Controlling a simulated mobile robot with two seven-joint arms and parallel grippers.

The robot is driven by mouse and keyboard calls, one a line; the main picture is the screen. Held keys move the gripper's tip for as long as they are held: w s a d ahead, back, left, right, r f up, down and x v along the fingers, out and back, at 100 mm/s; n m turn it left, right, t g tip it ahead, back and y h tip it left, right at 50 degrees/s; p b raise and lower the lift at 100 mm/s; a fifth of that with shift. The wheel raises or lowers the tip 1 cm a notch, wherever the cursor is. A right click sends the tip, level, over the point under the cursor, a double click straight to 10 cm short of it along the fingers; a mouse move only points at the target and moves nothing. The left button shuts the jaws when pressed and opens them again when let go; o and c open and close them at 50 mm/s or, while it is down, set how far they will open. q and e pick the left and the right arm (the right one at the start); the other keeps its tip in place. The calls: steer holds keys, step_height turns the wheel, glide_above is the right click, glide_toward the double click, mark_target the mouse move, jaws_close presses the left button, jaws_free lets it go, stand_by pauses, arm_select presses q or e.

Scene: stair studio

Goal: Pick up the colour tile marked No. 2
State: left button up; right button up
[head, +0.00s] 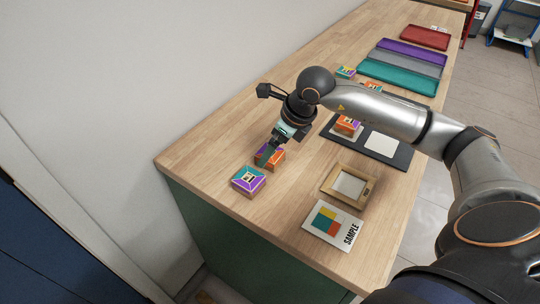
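Several square colour tiles on wooden blocks lie on the wooden counter. A purple and teal tile (249,178) is nearest the counter's left corner; its small centre mark is too small to read. An orange and purple tile (277,156) lies just behind it, partly hidden by my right gripper (267,154). The dark fingers point down at this tile, and I cannot tell whether they close on it. Another orange tile (347,123) sits on the dark board, and more tiles (345,72) lie farther back. I cannot make out No. 2 on any. My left gripper is out of view.
A wooden frame (327,186) and a sample card (317,231) lie at the counter's front right. The dark board (399,159) holds a white square (381,144). Teal (398,79), grey, purple and red (425,37) trays stand behind. A wall borders the left side.

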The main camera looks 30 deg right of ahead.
steer(key=shift+x, duration=0.85)
steer(key=shift+c, duration=0.2)
steer(key=shift+r, duration=0.1)
steer(key=c, duration=1.3)
